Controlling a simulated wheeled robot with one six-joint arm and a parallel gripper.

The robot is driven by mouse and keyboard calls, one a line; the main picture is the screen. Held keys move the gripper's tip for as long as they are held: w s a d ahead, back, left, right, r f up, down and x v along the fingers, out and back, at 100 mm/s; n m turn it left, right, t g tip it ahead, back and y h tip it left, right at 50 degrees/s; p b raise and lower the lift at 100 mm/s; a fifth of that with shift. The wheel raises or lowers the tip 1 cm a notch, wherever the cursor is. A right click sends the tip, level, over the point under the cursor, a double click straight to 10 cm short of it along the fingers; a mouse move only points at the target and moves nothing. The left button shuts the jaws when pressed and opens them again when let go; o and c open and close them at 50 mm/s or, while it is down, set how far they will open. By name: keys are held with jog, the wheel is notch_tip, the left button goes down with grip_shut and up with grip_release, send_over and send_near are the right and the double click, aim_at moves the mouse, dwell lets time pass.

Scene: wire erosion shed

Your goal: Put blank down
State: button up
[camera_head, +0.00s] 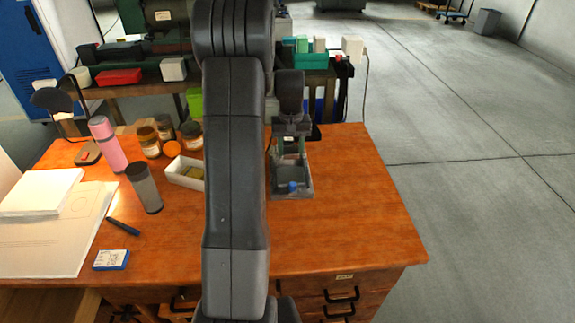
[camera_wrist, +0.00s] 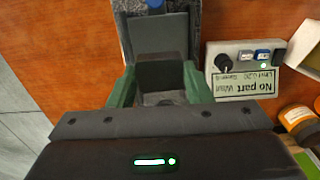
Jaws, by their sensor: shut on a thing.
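In the wrist view, my gripper (camera_wrist: 160,90) has its two green fingers shut on a small dark grey block, the blank (camera_wrist: 160,99). Beyond the fingers is a grey fixture (camera_wrist: 158,36) with a flat plate and a blue knob (camera_wrist: 155,3). The fixture (camera_head: 304,188) stands on the orange-brown wooden desk in the head view. My gripper is over or just at the fixture's far end. I cannot tell whether the blank touches it. In the head view the blank is hard to make out.
Beside the fixture is a small control box (camera_wrist: 235,60) whose display reads "No part". A white open box (camera_head: 182,177) and brown jars (camera_head: 149,142) stand left of my arm. The desk's right side (camera_head: 365,210) is clear.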

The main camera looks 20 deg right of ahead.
aim_at(291, 175)
jog(key=shift+f, duration=4.1)
jog(key=o, duration=1.2)
notch_tip(291, 175, up, 12)
jog(key=shift+r, duration=0.2)
